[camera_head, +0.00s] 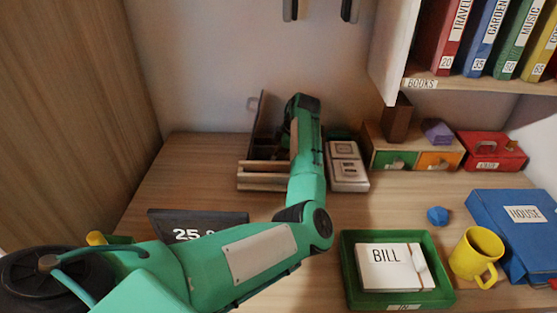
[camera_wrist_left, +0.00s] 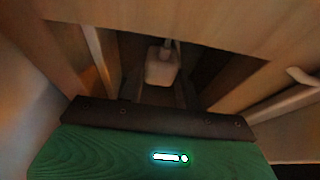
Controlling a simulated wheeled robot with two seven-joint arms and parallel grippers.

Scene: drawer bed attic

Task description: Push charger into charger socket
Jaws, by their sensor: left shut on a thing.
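My left arm reaches to the back of the desk in the head view, and its wrist hides the fingertips there. In the left wrist view my left gripper (camera_wrist_left: 163,84) is shut on a small white block with a stem, which looks like the charger (camera_wrist_left: 162,68). The charger is inside a dark recess between wooden walls; whether it touches them I cannot tell. In the head view a wooden organizer (camera_head: 262,182) stands beside the wrist. A white box with square outlets (camera_head: 347,165), perhaps the charger socket, stands just right of the arm. My right gripper is not in view.
A green tray (camera_head: 349,287) holds a BILL envelope (camera_head: 385,265), with a yellow mug (camera_head: 474,253) beside it. A dark sign (camera_head: 180,222) stands at the left. Small drawers (camera_head: 438,160), a red case (camera_head: 490,152) and a blue HOUSE folder (camera_head: 500,225) are at the right.

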